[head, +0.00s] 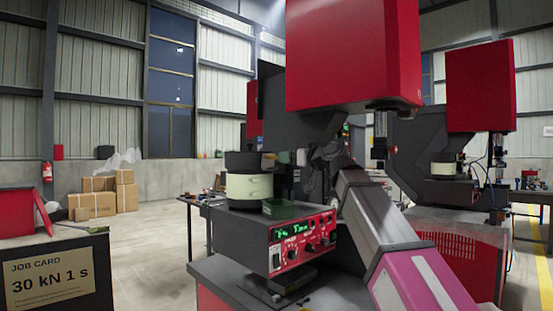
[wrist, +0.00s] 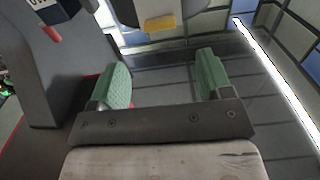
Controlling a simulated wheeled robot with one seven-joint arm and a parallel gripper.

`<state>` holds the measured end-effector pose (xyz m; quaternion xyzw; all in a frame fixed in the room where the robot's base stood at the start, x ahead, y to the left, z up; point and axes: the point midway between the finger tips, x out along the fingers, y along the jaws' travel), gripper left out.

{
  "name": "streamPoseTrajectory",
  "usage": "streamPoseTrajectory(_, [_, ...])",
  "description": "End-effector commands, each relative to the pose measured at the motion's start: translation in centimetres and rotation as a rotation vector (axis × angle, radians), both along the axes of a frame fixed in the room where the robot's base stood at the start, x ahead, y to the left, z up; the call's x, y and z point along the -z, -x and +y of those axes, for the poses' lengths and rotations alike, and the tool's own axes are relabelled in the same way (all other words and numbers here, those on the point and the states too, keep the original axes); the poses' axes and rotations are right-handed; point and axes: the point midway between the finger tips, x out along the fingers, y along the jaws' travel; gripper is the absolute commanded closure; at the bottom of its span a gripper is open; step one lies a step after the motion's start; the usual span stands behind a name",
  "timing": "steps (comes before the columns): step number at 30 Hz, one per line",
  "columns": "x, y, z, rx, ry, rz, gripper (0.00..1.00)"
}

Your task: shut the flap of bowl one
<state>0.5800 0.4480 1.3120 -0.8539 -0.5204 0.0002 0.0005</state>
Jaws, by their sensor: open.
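A pale green bowl (head: 249,187) with a dark upper part (head: 248,161) stands on the red-fronted control box of the near machine. I cannot tell which bowl is bowl one, and I cannot make out a flap or its position. A second pale bowl (head: 444,169) is on the machine at the right. My gripper (head: 292,157) is right of the near bowl's upper part, below the red machine head, partly hidden by my arm. In the wrist view my gripper (wrist: 163,74) has its two green pads wide apart, with nothing between them.
The control box (head: 303,241) has a lit display and knobs. The red machine head (head: 352,55) hangs above my arm. A grey part with a yellow piece (wrist: 160,23) is beyond the pads.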

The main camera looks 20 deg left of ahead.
Motion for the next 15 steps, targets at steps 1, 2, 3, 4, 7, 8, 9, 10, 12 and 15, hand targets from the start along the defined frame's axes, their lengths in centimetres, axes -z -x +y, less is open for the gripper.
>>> streamPoseTrajectory(1, [-0.1,-0.6,0.9,-0.001,0.000,0.001,0.28])
streamPoseTrajectory(2, [-0.1,-0.8,1.3,-0.001,0.002,0.001,0.28])
streamPoseTrajectory(3, [-0.1,-1.2,2.0,-0.001,0.002,0.001,0.28])
streamPoseTrajectory(4, [-0.1,-1.4,2.4,0.000,0.001,0.000,0.28])
streamPoseTrajectory(7, [-0.2,-2.3,4.1,0.000,0.001,0.000,0.28])
streamPoseTrajectory(8, [-0.2,-2.5,4.6,0.000,0.002,0.000,0.28])
streamPoseTrajectory(9, [-0.1,-2.8,5.1,0.000,0.001,0.000,0.28])
streamPoseTrajectory(10, [-0.1,-3.1,5.5,0.001,0.001,0.000,0.28])
streamPoseTrajectory(12, [-0.1,-3.4,6.3,0.001,0.001,0.000,0.28])
streamPoseTrajectory(15, [-0.1,-3.7,7.0,0.001,0.001,0.000,0.28])
